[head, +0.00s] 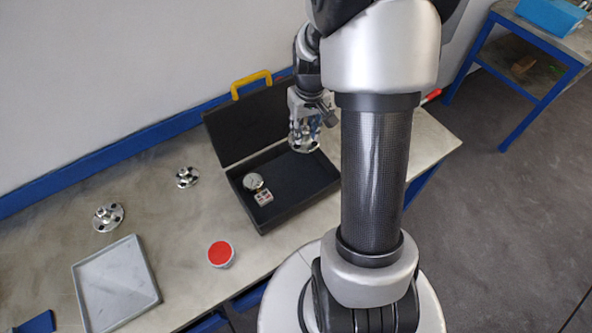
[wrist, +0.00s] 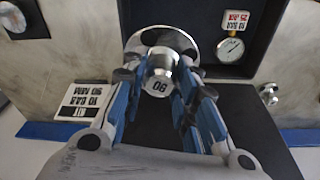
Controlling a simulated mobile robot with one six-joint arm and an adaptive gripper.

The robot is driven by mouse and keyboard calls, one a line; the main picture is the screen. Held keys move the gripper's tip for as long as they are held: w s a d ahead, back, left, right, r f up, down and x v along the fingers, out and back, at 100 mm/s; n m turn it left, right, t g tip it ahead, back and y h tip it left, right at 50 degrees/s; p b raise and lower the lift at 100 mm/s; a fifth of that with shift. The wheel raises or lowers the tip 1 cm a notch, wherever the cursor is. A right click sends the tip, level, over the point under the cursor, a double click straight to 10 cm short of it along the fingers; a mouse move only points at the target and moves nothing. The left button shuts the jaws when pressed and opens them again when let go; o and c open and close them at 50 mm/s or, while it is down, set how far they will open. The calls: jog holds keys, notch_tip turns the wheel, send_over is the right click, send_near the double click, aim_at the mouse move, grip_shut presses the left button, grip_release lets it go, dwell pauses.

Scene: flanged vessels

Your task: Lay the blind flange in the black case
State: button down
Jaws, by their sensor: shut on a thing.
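The blind flange is a round metal disc with a central knob marked with two digits. It shows in the wrist view (wrist: 152,42) and, small, in the head view (head: 303,146). My gripper (head: 306,128) is shut on its knob; its blue-padded fingers also show in the wrist view (wrist: 159,82). The open black case (head: 305,178) stands on the bench with its lid raised at the back. My gripper holds the flange over the back right part of the case. Its exact height above the floor is hard to tell.
A label card (wrist: 85,100) shows in the wrist view.

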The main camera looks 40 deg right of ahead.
notch_tip(320, 180, down, 17)
jog(key=b, duration=0.3)
jog(key=shift+w, duration=0.1)
jog(key=shift+f+b, duration=0.15)
jog(key=shift+b, duration=0.2)
jog(key=c, duration=1.3)
grip_release()
